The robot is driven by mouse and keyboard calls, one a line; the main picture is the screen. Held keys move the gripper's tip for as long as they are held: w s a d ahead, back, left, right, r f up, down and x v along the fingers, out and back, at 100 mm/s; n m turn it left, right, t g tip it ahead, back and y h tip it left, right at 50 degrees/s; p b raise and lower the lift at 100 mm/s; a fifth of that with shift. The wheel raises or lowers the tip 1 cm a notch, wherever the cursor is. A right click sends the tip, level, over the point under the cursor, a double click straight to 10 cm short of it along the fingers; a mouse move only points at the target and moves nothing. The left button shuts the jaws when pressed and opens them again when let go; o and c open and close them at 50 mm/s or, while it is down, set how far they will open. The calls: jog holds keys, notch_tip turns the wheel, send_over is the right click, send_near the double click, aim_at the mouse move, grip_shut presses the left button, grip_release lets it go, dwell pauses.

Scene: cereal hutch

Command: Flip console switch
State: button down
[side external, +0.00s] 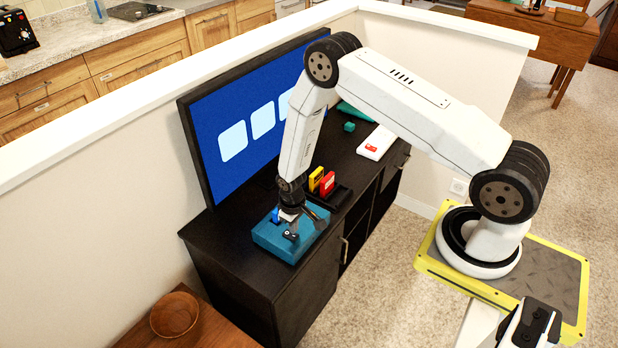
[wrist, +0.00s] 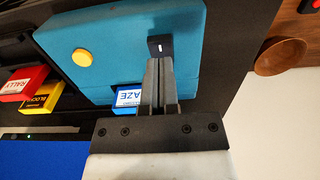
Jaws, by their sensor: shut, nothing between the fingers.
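The teal console (side external: 284,246) sits on the near left end of the dark cabinet top. It also shows in the wrist view (wrist: 115,50), with a round yellow button (wrist: 82,57). A blue cartridge labelled "AZE" (wrist: 128,98) is at the console's edge, partly hidden by my gripper. The black switch with a white mark (wrist: 160,47) stands near one corner of the console. My gripper (wrist: 160,62) is shut and empty, its fingertips right at the switch. I cannot tell whether they touch it. In the side view my gripper (side external: 291,233) is low over the console.
A red cartridge (side external: 327,184) and a yellow cartridge (side external: 316,178) stand in a black holder behind the console. A large screen (side external: 225,105) rises along the cabinet's wall side. A white console (side external: 376,144) lies farther along. A wooden bowl (side external: 174,314) is on a lower table.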

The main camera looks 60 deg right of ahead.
jog(key=shift+f, duration=1.25)
dwell(1.1)
jog(key=shift+r, duration=3.55)
jog(key=shift+r, duration=0.4)
notch_tip(320, 180, up, 8)
send_over(294, 236)
jog(key=s+a+r+t, duration=0.1)
jog(key=s+a+r, duration=0.1)
jog(key=s+r, duration=0.35)
jog(key=s+a+r+t, duration=0.1)
jog(key=s+r, duration=0.6)
jog(key=r, duration=0.3)
jog(key=shift+s+a+r+t, duration=0.3)
jog(key=shift+s+a+r, duration=0.05)
jog(key=shift+s+a, duration=0.05)
